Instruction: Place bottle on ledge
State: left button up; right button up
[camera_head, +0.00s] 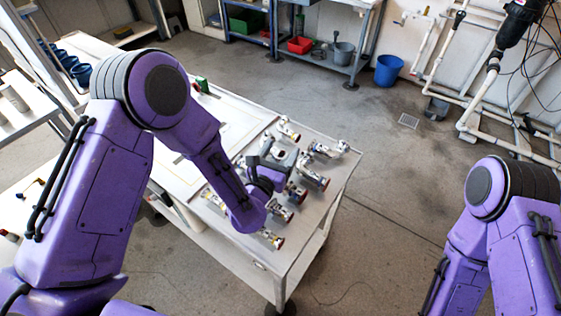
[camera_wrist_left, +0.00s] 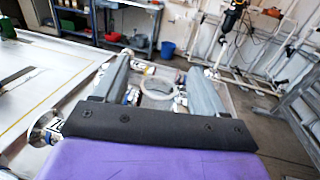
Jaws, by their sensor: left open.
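A small dark green object (camera_head: 201,86), possibly the bottle, stands at the far edge of the white table. It also shows at the left edge of the left wrist view (camera_wrist_left: 8,29). I cannot tell for sure that it is the bottle, nor which surface is the ledge. My left gripper (camera_head: 273,158) is over the cart top among metal fittings. In the left wrist view its two fingers (camera_wrist_left: 160,64) are wide apart, with a pale ring-shaped part (camera_wrist_left: 158,87) showing between them and no hold on it. My right arm shows at the right; its gripper is out of frame.
Several metal valve fittings (camera_head: 311,176) lie on the grey cart top (camera_head: 338,178) around my left gripper. A flat white panel (camera_head: 228,118) lies left of them. A blue bucket (camera_head: 389,70) and white wall pipes (camera_head: 470,115) stand behind. The floor right of the cart is clear.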

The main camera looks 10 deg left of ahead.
pick_arm(q)
jog(key=shift+s, duration=0.15)
grip_shut()
